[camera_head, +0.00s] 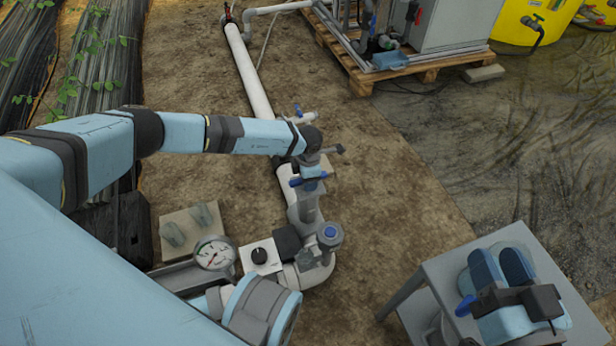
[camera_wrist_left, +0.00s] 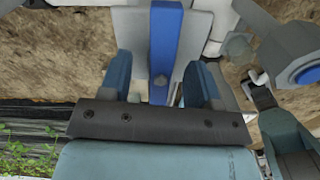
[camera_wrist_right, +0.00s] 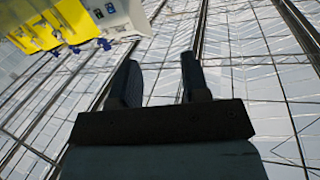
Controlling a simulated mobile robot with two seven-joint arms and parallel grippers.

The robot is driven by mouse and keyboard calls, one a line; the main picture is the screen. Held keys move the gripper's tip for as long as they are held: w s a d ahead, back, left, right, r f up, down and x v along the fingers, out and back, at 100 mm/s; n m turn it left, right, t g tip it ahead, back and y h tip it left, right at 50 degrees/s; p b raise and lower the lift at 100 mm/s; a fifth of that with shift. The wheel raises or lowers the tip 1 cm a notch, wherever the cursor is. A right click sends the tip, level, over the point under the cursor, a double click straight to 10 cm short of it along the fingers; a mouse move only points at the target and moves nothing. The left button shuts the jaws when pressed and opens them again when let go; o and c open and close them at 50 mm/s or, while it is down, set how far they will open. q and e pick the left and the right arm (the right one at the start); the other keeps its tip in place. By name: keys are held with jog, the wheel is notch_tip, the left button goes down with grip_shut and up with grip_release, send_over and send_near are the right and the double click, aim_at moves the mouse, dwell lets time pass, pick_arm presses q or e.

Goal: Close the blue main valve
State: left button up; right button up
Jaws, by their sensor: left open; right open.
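The blue valve handle (camera_head: 308,181) sits on the vertical pipe assembly in the middle of the head view. My left gripper (camera_head: 313,168) is right at the handle, partly hidden by its own wrist. In the left wrist view, the blue handle (camera_wrist_left: 165,45) runs up the picture between the two open fingers of the left gripper (camera_wrist_left: 162,82). A gap shows on each side of the handle. My right gripper (camera_head: 502,266) is open and empty at the lower right, far from the valve. In the right wrist view, the right gripper (camera_wrist_right: 160,80) has nothing between its fingers.
Another blue handle (camera_head: 298,112) is on the pipe behind. A grey stand (camera_head: 425,272) is below my right gripper. A pallet (camera_head: 372,80) carries equipment at the back. Bare soil lies between.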

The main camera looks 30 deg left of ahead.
pick_arm(q)
jog(key=shift+f, duration=0.7)
notch_tip(320, 180, up, 9)
jog(key=p, duration=0.8)
jog(key=shift+r+p, duration=0.7)
jog(key=shift+p, duration=0.05)
pick_arm(e)
notch_tip(320, 180, up, 6)
jog(key=m+t, duration=0.1)
jog(key=shift+w+a, duration=0.2)
jog(key=shift+a, duration=0.15)
